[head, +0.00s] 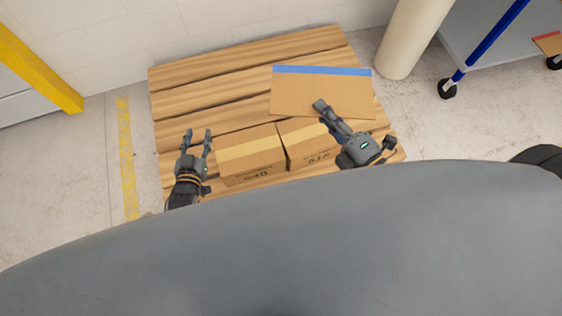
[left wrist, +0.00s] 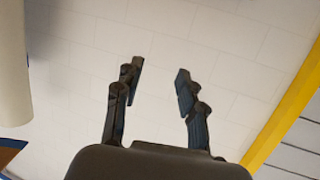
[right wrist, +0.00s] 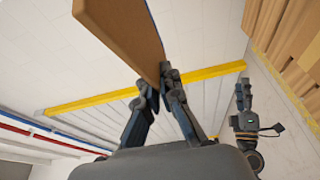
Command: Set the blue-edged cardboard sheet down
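The blue-edged cardboard sheet (head: 340,95) is a flat brown panel with a blue strip along its far edge. It overlaps the right part of the wooden pallet in the head view. My right gripper (head: 321,106) is at its near side. In the right wrist view the gripper's fingers (right wrist: 160,82) are closed on the sheet (right wrist: 115,28). The sheet seems held above the pallet; its exact height is unclear. My left gripper (head: 197,134) is open and empty, left of the boxes. The left wrist view shows its fingers (left wrist: 158,78) apart with nothing between them.
Two taped cardboard boxes, a left one (head: 248,162) and a right one (head: 305,158), stand side by side on the pallet (head: 185,80). The pallet's far left is bare. A cream column (head: 412,38) and a wheeled cart (head: 490,35) stand to the right.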

